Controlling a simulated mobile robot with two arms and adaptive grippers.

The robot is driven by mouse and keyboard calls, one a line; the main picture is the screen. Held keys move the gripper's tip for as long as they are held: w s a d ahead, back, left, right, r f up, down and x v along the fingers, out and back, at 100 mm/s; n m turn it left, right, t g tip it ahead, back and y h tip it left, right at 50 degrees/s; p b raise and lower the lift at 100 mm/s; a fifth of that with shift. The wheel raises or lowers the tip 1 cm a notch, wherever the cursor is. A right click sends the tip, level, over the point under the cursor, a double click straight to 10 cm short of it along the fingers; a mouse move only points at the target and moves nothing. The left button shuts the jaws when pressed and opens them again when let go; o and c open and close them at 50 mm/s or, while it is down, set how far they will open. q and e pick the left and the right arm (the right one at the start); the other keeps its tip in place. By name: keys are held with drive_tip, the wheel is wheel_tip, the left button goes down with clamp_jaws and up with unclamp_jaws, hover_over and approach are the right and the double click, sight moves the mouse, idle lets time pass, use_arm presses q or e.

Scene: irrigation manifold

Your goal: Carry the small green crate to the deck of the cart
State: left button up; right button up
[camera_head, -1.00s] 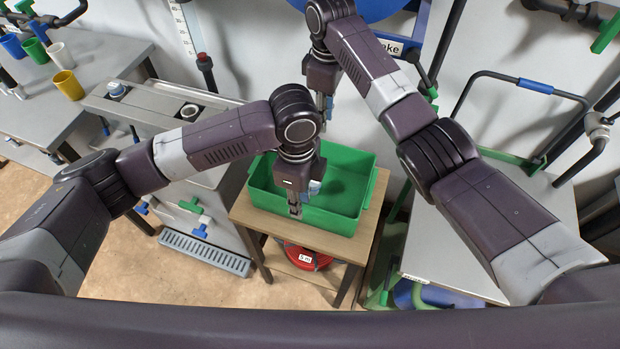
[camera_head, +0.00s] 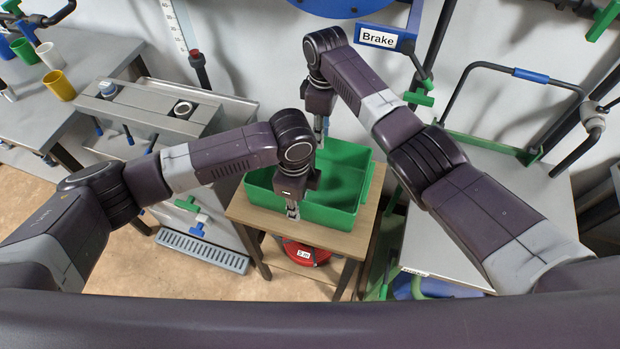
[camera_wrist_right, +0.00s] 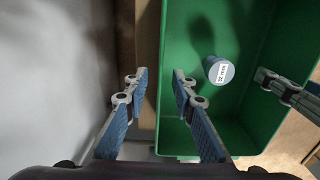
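The small green crate (camera_head: 340,215) stands on a small wooden table in the head view. In the right wrist view, a round piece (camera_wrist_right: 219,70) marked "32 mm" is inside it. My left gripper (camera_head: 292,212) is at the crate's near wall; whether it is shut on the rim cannot be told. It also shows at the right of the right wrist view (camera_wrist_right: 285,88). My right gripper (camera_wrist_right: 158,100) is open at the opposite wall, one finger on each side of the rim. The grey deck (camera_head: 440,245), apparently the cart's, is right of the crate, with a black handle (camera_head: 531,75).
The wooden table (camera_head: 245,212) has a red coil (camera_head: 305,253) below. A grey bench (camera_head: 150,110) with fittings stands left, cups (camera_head: 60,85) beyond. A green lever (camera_head: 418,98) and the "Brake" sign (camera_head: 380,40) are behind. The visible deck looks largely clear.

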use_arm(q)
drive_tip(key=shift+f, duration=0.5)
use_arm(e)
drive_tip(key=shift+f, duration=0.5)
use_arm(q)
clamp_jaws()
use_arm(e)
clamp_jaws()
use_arm(q)
drive_tip(key=shift+r, duration=0.1)
use_arm(e)
drive_tip(key=shift+r, duration=0.1)
